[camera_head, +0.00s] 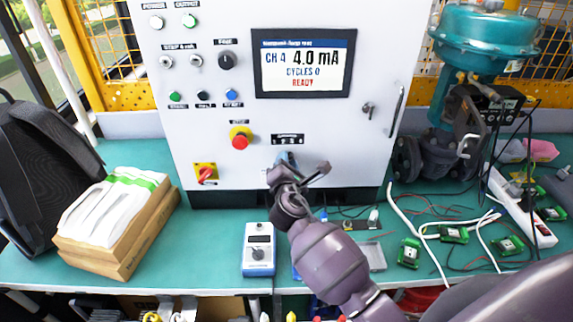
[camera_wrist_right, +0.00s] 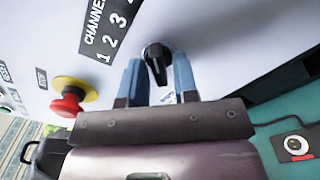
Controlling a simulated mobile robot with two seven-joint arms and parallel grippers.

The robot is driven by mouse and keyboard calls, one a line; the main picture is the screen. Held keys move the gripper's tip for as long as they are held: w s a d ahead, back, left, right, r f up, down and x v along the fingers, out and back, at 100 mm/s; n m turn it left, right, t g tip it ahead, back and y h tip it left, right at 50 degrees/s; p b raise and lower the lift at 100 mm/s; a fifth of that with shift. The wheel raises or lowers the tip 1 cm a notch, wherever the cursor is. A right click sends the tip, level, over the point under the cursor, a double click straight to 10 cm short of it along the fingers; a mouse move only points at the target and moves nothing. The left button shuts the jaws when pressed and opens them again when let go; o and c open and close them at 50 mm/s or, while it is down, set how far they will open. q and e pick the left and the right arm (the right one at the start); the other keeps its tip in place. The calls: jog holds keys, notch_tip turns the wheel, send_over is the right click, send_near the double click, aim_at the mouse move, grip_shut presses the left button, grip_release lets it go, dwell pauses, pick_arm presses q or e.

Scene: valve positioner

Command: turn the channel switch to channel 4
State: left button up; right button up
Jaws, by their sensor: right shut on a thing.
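The channel switch, a small black knob (camera_wrist_right: 155,57), sits on the white cabinet front below the black CHANNEL label (camera_wrist_right: 112,30) in the right wrist view. My right gripper (camera_wrist_right: 158,76) has its two blue fingers on either side of the knob and is shut on it. In the head view the right gripper (camera_head: 284,160) is at the panel under the label and hides the knob. The display (camera_head: 304,64) reads CH 4, 4.0 mA, CYCLES 0, READY. My left gripper is not in view.
A red emergency stop button (camera_head: 240,140) is left of the switch; a red-yellow rotary switch (camera_head: 205,173) is lower left. A blue handheld meter (camera_head: 259,248) lies on the green bench. Cardboard boxes (camera_head: 120,225) stand left, a teal valve actuator (camera_head: 486,40) and green boards right.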

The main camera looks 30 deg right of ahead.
dwell(0.3)
jog(key=o, duration=0.6)
jog(key=v, duration=1)
jog(key=shift+s+a, duration=0.2)
jog(key=shift+s, duration=0.15)
